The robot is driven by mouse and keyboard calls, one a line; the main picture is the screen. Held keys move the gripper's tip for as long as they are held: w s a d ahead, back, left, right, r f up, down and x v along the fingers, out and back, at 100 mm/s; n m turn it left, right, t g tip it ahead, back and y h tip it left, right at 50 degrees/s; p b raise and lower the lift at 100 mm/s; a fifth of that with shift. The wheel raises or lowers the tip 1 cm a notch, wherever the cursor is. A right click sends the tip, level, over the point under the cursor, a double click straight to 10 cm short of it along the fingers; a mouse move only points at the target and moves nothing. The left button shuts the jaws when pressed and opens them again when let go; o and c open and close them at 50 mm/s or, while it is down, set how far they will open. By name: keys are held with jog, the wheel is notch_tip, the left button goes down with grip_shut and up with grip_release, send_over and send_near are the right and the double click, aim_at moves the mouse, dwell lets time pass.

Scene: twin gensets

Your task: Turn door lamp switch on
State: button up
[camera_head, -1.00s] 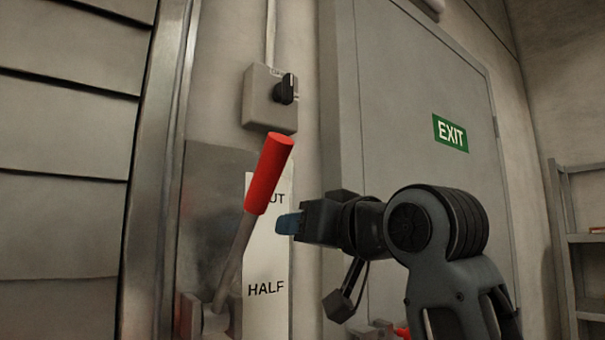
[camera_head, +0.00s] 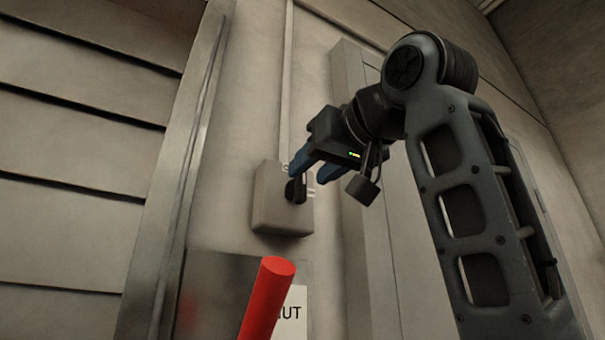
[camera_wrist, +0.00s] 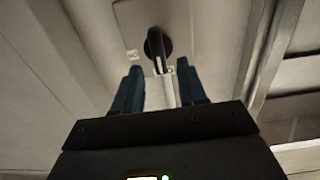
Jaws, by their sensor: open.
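The door lamp switch is a grey wall box (camera_head: 277,205) with a black rotary knob (camera_head: 294,190). My gripper (camera_head: 309,178) is at the box in the head view, its blue fingers apart and one overlapping the knob's upper edge. In the wrist view the black knob (camera_wrist: 157,46) with a pale mark lies ahead, between the lines of the two open blue fingers (camera_wrist: 157,88). The fingertips look a little short of the knob. I cannot tell whether either finger touches it. Nothing is held.
A red lever handle (camera_head: 266,298) stands below the switch box, in front of a label ending in "UT" (camera_head: 292,318). A door frame (camera_head: 360,215) is right of the box. A metal post (camera_head: 180,190) and slatted wall are at left.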

aim_at(304, 176)
jog(key=shift+p+x, duration=0.55)
jog(key=shift+x, duration=1.6)
grip_shut()
